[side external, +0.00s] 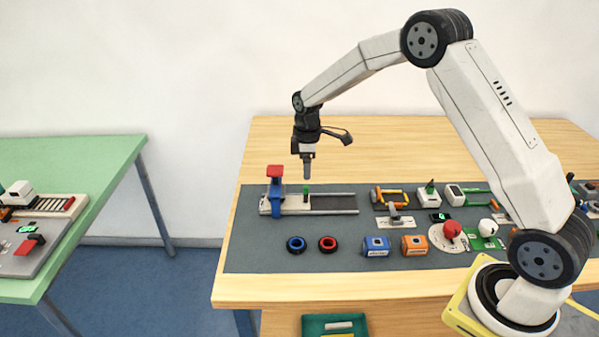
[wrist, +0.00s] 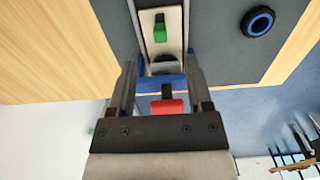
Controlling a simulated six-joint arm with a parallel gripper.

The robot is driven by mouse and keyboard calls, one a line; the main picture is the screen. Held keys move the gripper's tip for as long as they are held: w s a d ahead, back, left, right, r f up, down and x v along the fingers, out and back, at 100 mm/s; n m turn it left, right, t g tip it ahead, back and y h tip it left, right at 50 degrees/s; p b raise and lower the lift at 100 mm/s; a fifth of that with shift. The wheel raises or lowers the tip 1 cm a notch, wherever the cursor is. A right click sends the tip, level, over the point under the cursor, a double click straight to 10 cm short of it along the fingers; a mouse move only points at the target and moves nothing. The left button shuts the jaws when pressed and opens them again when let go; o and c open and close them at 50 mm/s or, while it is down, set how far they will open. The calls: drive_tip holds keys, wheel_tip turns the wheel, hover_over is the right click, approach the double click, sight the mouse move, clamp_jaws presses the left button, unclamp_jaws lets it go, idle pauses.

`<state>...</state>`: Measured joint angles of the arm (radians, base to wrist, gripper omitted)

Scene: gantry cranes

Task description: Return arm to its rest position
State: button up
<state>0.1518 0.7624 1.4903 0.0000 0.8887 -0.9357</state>
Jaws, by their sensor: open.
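My gripper (side external: 307,172) hangs pointing down above the left part of the mat, apart from everything below it. In the wrist view my gripper (wrist: 161,62) has its two fingers spread with nothing held between them. Below it is a small rail fixture with a blue post (side external: 276,197) topped by a red block (side external: 275,171). A short green peg (side external: 306,189) stands on the fixture, just right of the post. The wrist view shows the green peg (wrist: 160,30) beyond the fingertips and the red block (wrist: 167,106) between the fingers.
A blue ring (side external: 296,244) and a red ring (side external: 328,244) lie in front of the fixture. A green table (side external: 105,165) stands at left.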

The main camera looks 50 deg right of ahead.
drive_tip(key=shift+s, duration=0.1)
drive_tip(key=s+a+r+m+t, duration=0.1)
drive_tip(key=s+a+m, duration=0.3)
drive_tip(key=s, duration=0.7)
drive_tip(key=s+a+r+m+t, duration=0.1)
drive_tip(key=s+a+m, duration=0.3)
drive_tip(key=s, duration=0.8)
drive_tip(key=shift+s+r+m+t, duration=0.3)
drive_tip(key=shift+r+m, duration=0.2)
drive_tip(key=shift+r, duration=0.25)
